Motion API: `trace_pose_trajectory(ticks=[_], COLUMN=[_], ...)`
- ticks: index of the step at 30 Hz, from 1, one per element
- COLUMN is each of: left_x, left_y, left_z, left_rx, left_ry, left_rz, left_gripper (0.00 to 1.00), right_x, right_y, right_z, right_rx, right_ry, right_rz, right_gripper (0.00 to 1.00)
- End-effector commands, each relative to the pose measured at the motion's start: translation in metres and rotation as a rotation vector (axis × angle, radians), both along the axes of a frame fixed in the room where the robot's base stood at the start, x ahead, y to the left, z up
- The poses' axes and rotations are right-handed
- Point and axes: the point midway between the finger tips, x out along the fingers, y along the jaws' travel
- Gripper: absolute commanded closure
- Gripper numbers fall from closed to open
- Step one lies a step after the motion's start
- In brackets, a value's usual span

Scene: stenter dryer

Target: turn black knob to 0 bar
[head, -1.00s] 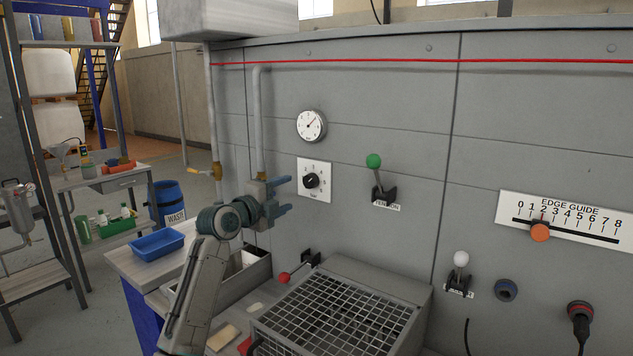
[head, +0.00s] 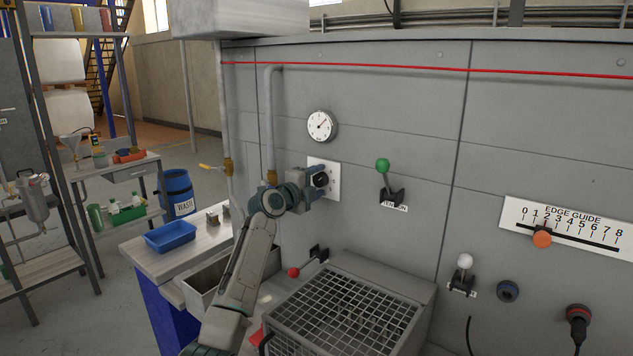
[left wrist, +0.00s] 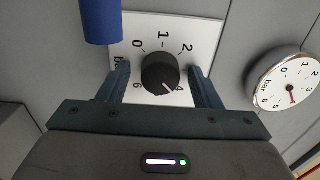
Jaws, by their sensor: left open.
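The black knob (left wrist: 160,73) sits on a white dial plate (left wrist: 205,28) with numbers. It also shows in the head view (head: 321,180), partly covered by my gripper. In the left wrist view the knob's white mark points toward the 4. The 0 shows on the upper left of the knob. My left gripper (head: 318,181) is at the plate. In the left wrist view its open fingers (left wrist: 163,83) are on either side of the knob; contact cannot be told. My right gripper is out of view.
A round gauge (head: 321,126) with a red needle is above the plate. A green-topped lever (head: 383,167) is to the right. A red-tipped lever (head: 295,271) and a mesh-topped box (head: 345,305) are below. A blue cylinder (left wrist: 101,20) overlaps the plate's edge in the left wrist view.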

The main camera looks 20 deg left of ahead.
Motion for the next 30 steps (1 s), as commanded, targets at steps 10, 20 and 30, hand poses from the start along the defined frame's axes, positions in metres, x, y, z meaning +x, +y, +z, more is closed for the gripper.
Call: trace_pose_trajectory(ticks=[10, 20, 30], left_x=[0.000, 0.000, 0.000], left_y=[0.000, 0.000, 0.001], left_z=[0.000, -0.002, -0.004], left_rx=[0.000, -0.030, -0.228], left_ry=[0.000, 0.011, 0.082], left_rz=[0.000, 0.000, 0.001], left_gripper=[0.83, 0.86, 0.86], right_x=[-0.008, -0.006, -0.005], right_y=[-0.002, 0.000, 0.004], right_z=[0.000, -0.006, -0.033], right_rx=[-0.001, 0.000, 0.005], right_ry=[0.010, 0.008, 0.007], right_rz=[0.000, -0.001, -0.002], right_gripper=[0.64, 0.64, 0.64])
